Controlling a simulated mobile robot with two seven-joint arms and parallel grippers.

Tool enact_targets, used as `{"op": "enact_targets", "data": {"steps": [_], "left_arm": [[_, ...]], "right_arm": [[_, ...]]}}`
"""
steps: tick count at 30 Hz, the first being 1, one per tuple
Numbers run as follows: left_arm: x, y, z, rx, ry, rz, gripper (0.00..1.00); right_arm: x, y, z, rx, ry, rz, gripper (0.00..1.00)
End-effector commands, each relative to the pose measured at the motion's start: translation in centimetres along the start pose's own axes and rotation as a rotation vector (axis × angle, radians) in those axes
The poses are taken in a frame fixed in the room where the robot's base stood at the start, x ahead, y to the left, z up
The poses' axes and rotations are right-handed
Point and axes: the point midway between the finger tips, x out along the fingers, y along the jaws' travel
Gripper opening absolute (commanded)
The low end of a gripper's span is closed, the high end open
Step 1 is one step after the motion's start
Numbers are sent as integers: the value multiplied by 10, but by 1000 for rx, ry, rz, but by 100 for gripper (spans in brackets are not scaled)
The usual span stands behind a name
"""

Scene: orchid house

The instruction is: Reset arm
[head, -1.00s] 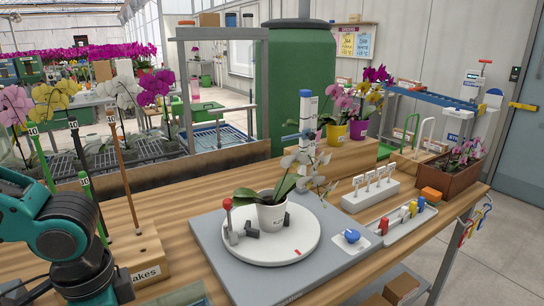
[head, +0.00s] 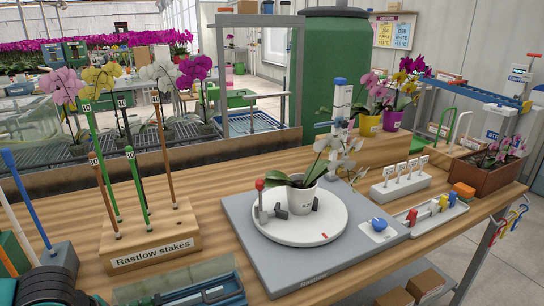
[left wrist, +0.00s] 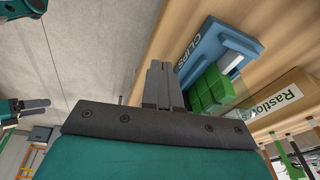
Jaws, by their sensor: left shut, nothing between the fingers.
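My left gripper (left wrist: 158,85) is shut and empty in the left wrist view, beside the bench edge and a blue box marked CLIPS (left wrist: 205,45) that holds green pieces. In the head view only part of my left arm (head: 45,288) shows at the bottom left corner; its fingers are out of frame there. A teal and dark part at the left edge of the left wrist view looks like my right gripper (left wrist: 35,104); its jaws are too small to read. My right arm is not in the head view.
The wooden Rastlow stakes block (head: 150,240) holds several upright stakes near my left arm. A white-flowered orchid in a white pot (head: 302,196) stands on a round white turntable (head: 300,232). A tray of coloured parts (head: 430,218) lies right. Grey floor (left wrist: 90,50) lies beyond the bench edge.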

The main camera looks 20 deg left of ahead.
Motion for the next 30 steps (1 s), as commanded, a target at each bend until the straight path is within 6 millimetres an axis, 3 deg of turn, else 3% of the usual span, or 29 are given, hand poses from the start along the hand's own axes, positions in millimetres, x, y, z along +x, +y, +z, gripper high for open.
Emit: {"op": "enact_targets", "data": {"steps": [12,24,28,30], "left_arm": [[41,55,0,-219,73,-53,0],[49,103,-25,-444,79,-80,0],[47,115,-34,-504,74,-79,0],[57,111,-37,-498,103,-93,0]], "right_arm": [[-1,-1,2,2,-5,-1,68],[-1,-1,2,2,-5,-1,68],[-1,-1,2,2,-5,-1,68],[-1,-1,2,2,-5,-1,68]]}}
